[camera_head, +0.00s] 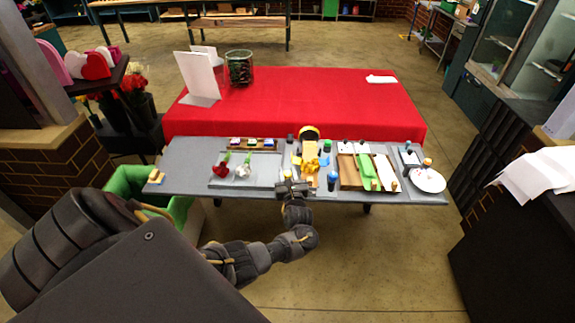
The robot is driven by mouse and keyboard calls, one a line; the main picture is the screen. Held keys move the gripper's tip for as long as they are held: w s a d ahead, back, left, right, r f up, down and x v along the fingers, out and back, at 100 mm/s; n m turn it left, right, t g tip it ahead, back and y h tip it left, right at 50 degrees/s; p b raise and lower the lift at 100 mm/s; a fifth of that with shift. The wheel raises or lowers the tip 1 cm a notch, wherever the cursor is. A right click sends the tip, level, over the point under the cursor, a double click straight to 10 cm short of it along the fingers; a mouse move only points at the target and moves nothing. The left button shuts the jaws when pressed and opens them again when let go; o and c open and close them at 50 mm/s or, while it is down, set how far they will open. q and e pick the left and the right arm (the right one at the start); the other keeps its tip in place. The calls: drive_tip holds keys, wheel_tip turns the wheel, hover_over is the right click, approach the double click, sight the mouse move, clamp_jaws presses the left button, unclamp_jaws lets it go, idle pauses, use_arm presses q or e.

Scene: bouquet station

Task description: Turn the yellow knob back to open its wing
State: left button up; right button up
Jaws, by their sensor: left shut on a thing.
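A yellow device (310,156) with spread parts stands on the grey table, right of the middle. A small yellow knob (287,174) shows at its front left, near the table's front edge. My left gripper (289,182) reaches up to the knob from the front and is shut on it; its fingers partly cover the knob. The exact angle of the knob and which wing belongs to it are too small to tell. My right gripper is out of view.
On the grey table (190,160), a tray (217,182) with red and white flowers lies left, a blue bottle (332,180) close right, then wooden trays (349,171) and a white plate (429,180). A green bin (124,180) stands at left. A red-covered table (300,100) is behind.

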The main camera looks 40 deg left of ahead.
use_arm(q)
drive_tip(key=o, duration=0.9)
drive_tip(key=shift+o, duration=0.2)
drive_tip(key=v, duration=1)
drive_tip(key=shift+s+d, duration=0.25)
drive_tip(key=shift+s, duration=0.05)
